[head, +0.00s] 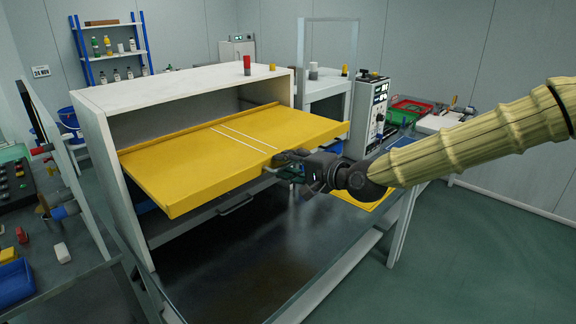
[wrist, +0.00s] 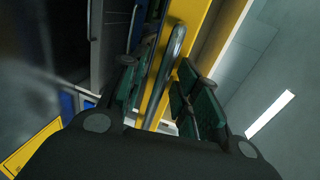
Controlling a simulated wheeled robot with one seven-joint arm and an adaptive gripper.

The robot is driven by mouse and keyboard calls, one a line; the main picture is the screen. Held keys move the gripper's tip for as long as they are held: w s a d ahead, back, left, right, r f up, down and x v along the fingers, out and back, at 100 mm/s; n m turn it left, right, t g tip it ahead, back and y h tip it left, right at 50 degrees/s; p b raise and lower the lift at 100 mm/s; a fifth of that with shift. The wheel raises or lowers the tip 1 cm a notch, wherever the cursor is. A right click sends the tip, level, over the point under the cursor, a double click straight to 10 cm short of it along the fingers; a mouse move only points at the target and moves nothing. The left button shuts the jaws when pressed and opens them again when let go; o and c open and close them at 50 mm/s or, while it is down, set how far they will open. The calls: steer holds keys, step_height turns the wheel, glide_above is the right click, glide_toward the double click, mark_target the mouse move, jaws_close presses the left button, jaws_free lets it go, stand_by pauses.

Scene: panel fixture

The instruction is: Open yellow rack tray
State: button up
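The yellow rack tray (head: 215,150) sticks well out of the front of the white rack (head: 180,90). Its back part is still inside the rack. Two thin white lines cross its top. My gripper (head: 288,167) is at the tray's front edge, toward its right end. In the wrist view, a grey bar handle (wrist: 166,72) runs along the yellow front face (wrist: 196,32). My gripper's green-padded fingers (wrist: 163,92) stand on either side of the handle, with yellow visible in the gaps beside it. The fingers look open around the handle.
A lower drawer with a dark handle (head: 236,205) sits below the tray. The dark bench top (head: 250,260) is clear in front. A side bench with a blue bin (head: 14,283) is at left.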

steer(key=shift+d, duration=0.1)
steer(key=v, duration=1.1)
steer(key=shift+s+d, duration=0.3)
steer(key=s+d+f+n+g+h, duration=0.15)
steer(key=s+f, duration=0.35)
steer(key=f, duration=0.8)
steer(key=s+f+g+h, duration=0.2)
steer(key=s+f, duration=0.2)
steer(key=f, duration=0.8)
steer(key=s+d+f+n+g+h, duration=0.15)
steer(key=s+f, duration=0.35)
steer(key=f, duration=0.8)
steer(key=s+d+f+n+g+h, duration=0.2)
steer(key=s+d+f, duration=0.4)
steer(key=s+f, duration=0.3)
steer(key=s+d+f+n+g+h, duration=0.3)
steer(key=s+d+f, duration=0.3)
steer(key=s, duration=0.9)
step_height(320, 180, down, 3)
steer(key=shift+g+h, duration=0.3)
steer(key=shift+h, duration=0.4)
steer(key=shift+s, duration=0.15)
